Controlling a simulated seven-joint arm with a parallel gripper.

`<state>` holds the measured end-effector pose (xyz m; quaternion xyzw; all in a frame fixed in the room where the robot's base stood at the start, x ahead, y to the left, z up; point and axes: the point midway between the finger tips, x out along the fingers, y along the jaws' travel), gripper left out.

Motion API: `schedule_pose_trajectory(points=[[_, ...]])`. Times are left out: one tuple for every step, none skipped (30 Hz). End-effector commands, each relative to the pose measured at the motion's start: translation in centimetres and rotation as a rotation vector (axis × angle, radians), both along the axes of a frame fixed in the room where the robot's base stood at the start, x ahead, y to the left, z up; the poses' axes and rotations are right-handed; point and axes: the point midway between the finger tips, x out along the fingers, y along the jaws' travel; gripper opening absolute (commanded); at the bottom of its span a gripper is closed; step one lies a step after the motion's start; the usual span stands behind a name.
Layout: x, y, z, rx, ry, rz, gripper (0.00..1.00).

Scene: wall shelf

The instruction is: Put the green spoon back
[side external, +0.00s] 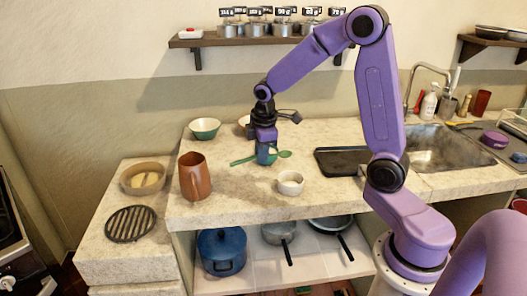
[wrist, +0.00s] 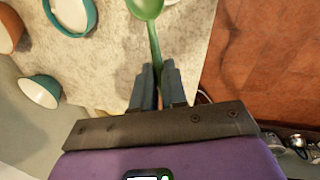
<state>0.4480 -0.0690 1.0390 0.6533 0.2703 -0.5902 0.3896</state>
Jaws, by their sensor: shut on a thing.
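The green spoon (wrist: 154,42) is between the fingers of my gripper (wrist: 157,88) in the wrist view. My gripper is shut on its handle, and the spoon's bowl points away from the fingers. In the side view my gripper (side external: 266,146) is low over the counter, with a green spoon bowl (side external: 285,154) showing to its right. A green strip (side external: 242,161) shows to its left; I cannot tell if it is the same spoon.
A brown mug (side external: 195,178) and a white cup (side external: 290,184) stand near the counter's front. A green-and-white bowl (side external: 204,129) is at the back left. A black tray (side external: 342,161) lies right of my gripper. A wall shelf (side external: 252,41) holds several canisters.

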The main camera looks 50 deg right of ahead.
Motion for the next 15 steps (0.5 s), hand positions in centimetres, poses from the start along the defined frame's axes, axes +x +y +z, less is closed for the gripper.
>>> schedule_pose_trajectory(points=[[0.4,0.1,-0.2,0.001,0.002,0.06,0.0],[0.6,0.2,-0.3,0.001,0.002,0.1,0.0],[1.0,0.3,-0.5,0.002,0.001,0.154,0.0],[1.2,0.4,-0.6,0.002,0.003,0.195,0.0],[1.4,0.5,-0.7,0.002,0.004,0.233,0.0],[1.7,0.6,-0.9,0.002,0.004,0.286,0.0],[2.0,0.7,-1.0,0.003,0.003,0.324,0.0],[2.2,0.7,-1.1,0.002,0.003,0.364,0.0],[2.5,0.8,-1.3,0.003,0.004,0.415,0.0],[2.7,0.9,-1.4,0.003,0.004,0.451,0.0],[2.9,1.0,-1.5,0.003,0.004,0.491,0.0],[3.2,1.1,-1.7,0.003,0.006,0.541,0.0],[3.4,1.2,-1.8,0.003,0.006,0.578,0.0],[3.7,1.3,-1.9,0.004,0.006,0.615,0.0],[3.9,1.3,-2.0,0.003,0.008,0.666,0.0]])
